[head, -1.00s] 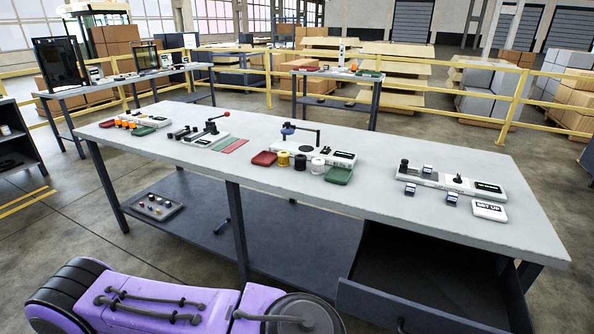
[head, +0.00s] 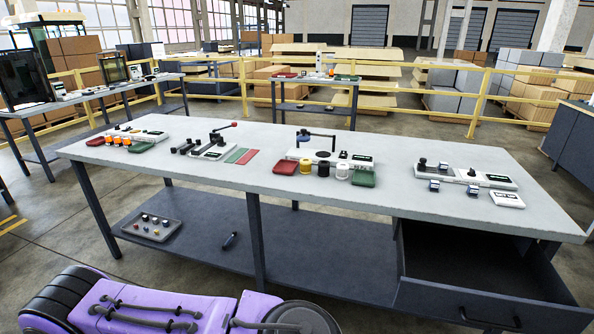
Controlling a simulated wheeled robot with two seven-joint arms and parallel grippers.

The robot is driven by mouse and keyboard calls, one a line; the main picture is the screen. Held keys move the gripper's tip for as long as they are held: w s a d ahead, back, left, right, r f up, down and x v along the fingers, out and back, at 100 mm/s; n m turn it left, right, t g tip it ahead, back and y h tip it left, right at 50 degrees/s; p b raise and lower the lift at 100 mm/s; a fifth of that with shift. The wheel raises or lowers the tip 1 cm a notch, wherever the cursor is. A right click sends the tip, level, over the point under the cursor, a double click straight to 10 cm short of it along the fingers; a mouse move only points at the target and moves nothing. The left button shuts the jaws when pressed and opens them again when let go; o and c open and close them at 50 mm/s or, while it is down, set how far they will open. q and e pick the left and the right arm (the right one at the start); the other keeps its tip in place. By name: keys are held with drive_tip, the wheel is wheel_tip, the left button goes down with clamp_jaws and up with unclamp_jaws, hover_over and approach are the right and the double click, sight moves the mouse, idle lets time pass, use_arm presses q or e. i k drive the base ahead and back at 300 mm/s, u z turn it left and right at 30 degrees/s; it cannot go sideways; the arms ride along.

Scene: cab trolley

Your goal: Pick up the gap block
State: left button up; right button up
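No piece here can be singled out for certain as the gap block. Small dark blocks with pale tops, such as one at the front left (head: 433,186) and one at the front middle (head: 473,190), sit around a white fixture (head: 495,181) on the right part of the long grey workbench (head: 385,203). A small white sign (head: 507,199) lies beside them, its text too small to read surely. Neither of my grippers is in view, so what they hold does not show.
An open, dark drawer (head: 490,310) juts from the bench's right front. A lower shelf (head: 330,262) holds a grey tray (head: 151,229) of small parts and a dark slim object (head: 230,241). A red tray (head: 285,168) and other fixtures crowd the bench's left and middle.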

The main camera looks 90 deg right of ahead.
sight(433, 186)
drive_tip(key=z, duration=2.65)
